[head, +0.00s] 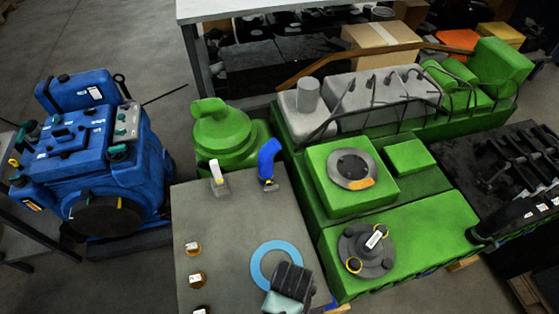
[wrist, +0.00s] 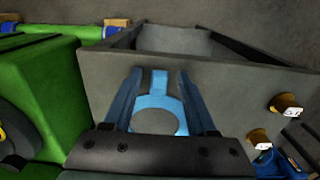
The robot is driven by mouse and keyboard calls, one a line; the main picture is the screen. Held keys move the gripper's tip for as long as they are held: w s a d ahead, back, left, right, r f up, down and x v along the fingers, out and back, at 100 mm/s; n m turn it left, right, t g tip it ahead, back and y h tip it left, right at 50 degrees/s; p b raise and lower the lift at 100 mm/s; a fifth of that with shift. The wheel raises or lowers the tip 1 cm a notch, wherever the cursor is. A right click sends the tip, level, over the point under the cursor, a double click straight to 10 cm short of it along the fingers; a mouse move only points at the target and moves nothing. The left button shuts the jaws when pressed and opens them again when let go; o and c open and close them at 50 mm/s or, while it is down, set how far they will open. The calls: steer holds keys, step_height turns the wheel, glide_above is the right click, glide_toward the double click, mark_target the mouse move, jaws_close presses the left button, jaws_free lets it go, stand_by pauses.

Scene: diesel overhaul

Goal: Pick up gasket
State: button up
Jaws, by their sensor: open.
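The gasket is a flat light-blue ring (head: 258,267) lying on the grey worktop (head: 215,225) in the head view. In the wrist view the gasket (wrist: 160,101) shows a round hole and a narrow tab pointing away from me. My gripper (wrist: 160,74) is open, with one dark finger on each side of the tab and upper ring. Whether the fingers touch the gasket is not clear. In the head view my dark gripper (head: 293,278) covers the ring's lower right part, and its fingertips cannot be made out there.
Several small brown-and-white items (head: 193,248) stand along the worktop's left side. A blue-handled tool (head: 268,160) and a white-handled one (head: 218,174) are at its back edge. A green engine block (head: 410,230) stands close on the right. The worktop's middle is clear.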

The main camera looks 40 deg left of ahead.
jaws_close()
stand_by(1.3)
